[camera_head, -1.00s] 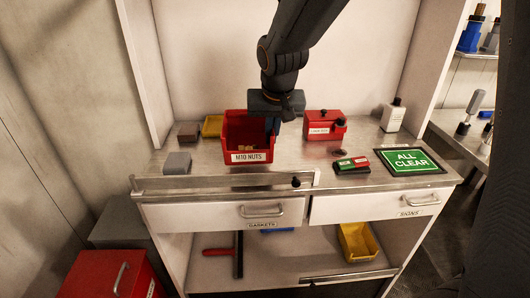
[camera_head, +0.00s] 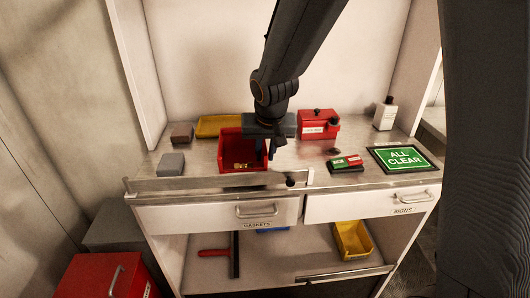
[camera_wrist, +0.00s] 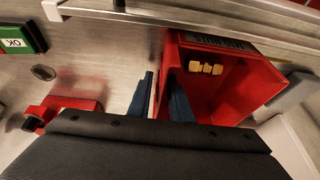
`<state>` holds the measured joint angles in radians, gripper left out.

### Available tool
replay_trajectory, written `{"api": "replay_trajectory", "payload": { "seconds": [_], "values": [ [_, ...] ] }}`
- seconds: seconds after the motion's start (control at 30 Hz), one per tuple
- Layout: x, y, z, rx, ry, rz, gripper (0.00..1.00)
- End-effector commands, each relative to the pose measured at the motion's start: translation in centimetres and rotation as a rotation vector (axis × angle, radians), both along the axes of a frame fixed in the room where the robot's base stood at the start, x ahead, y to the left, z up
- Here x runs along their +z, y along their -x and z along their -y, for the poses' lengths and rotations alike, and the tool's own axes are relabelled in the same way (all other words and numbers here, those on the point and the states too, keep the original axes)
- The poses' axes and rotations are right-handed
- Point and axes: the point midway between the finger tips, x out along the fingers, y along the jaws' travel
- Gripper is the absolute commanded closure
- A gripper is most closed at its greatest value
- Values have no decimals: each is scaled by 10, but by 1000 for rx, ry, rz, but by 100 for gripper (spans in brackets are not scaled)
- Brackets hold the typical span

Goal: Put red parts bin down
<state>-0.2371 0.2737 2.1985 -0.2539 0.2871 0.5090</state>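The red parts bin (camera_head: 229,163) is at the counter's front edge, left of centre, with small yellowish nuts inside. In the wrist view the bin (camera_wrist: 245,98) shows its open inside and several nuts. My gripper (camera_head: 266,150) is over the bin's right side. In the wrist view its two blue fingers (camera_wrist: 160,95) straddle the bin's side wall, one inside and one outside. A gap shows between the outer finger and the wall, so the gripper looks open. The bin's underside is hidden.
A raised rail (camera_head: 205,183) runs along the front.

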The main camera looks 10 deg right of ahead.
Motion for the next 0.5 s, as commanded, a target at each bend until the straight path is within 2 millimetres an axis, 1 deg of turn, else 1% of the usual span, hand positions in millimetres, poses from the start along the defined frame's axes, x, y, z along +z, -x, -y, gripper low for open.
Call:
{"api": "replay_trajectory", "payload": {
  "seconds": [0.33, 0.43, 0.5],
  "values": [
    [2, 0, 0, 0, 0, 0, 79],
    [8, 1, 0, 0, 0, 2, 79],
    [16, 4, 0, 0, -1, 4, 79]
  ]
}}
